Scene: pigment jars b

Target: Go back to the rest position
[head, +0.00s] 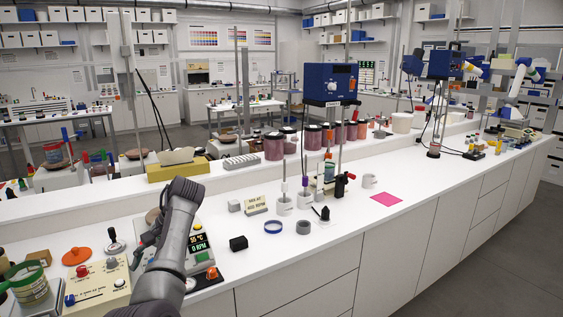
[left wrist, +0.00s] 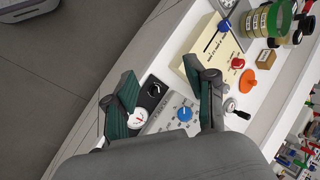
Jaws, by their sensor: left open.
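My left arm reaches in from the bottom of the head view and bends above the bench's near left part, beside a device with a lit display (head: 199,243). Its gripper is mostly hidden there behind the arm. In the left wrist view my left gripper (left wrist: 165,95) is open, its two dark green fingers well apart with nothing held. Beyond and between the fingers is a grey panel with a blue knob (left wrist: 184,114). I cannot tell the exact gap between the fingertips and the panel. My right gripper is not in view.
The bench is clear around a pink sheet (head: 386,199).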

